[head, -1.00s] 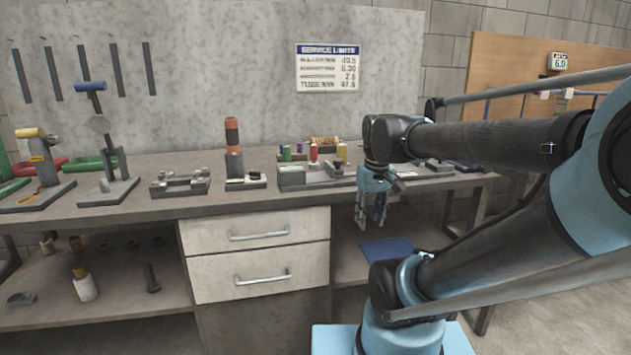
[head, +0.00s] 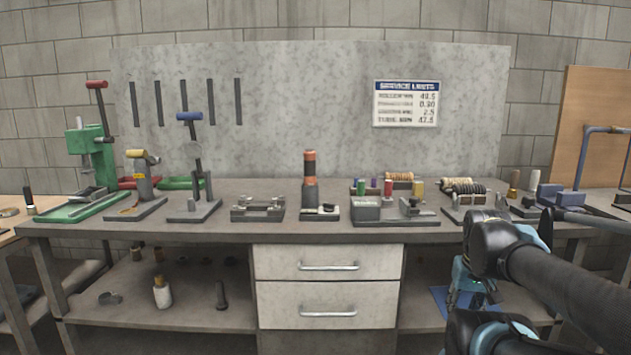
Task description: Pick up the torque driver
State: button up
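An upright orange and black handle (head: 310,178), which looks like the torque driver, stands in a small grey stand (head: 318,214) on the bench near the middle of the head view. Its lower end is hidden in the stand. My gripper (head: 470,287) is at the lower right, well apart from the handle and in front of the bench's right half. Its pale blue parts show beside and below my dark arm links, and its fingertips are mostly covered, so I cannot see whether they are apart.
Neighbouring fixtures flank the handle's stand. Drawers (head: 327,262) and a lower shelf (head: 130,308) lie below. A grey panel stands behind.

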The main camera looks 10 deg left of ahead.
aim_at(310, 155)
jog(key=z, duration=1.25)
jog(key=k, duration=1.2)
jog(key=u, duration=0.65)
